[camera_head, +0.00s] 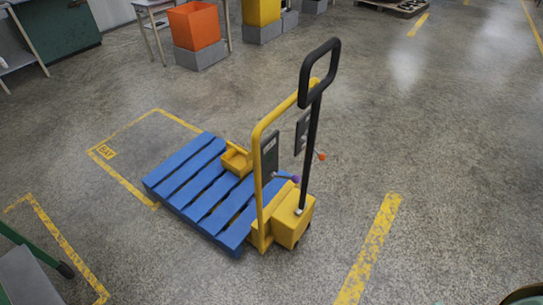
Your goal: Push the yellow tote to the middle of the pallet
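The yellow tote (236,159) is a small open box. It sits on the blue slatted pallet (192,176), at its far right edge, close to the yellow upright frame (258,165) of a pallet truck. Bare slats lie to the left of the tote and in front of it. The pallet's right end is partly hidden behind the frame and the truck's yellow body (293,217). Neither of my grippers shows in the head view.
The truck's black handle (304,75) stands tall at the right of the pallet. Yellow lines mark a bay on the floor. Orange (194,26) and yellow (261,11) bins stand at the back on grey blocks. A grey-topped item (25,279) is at lower left. Open floor lies right.

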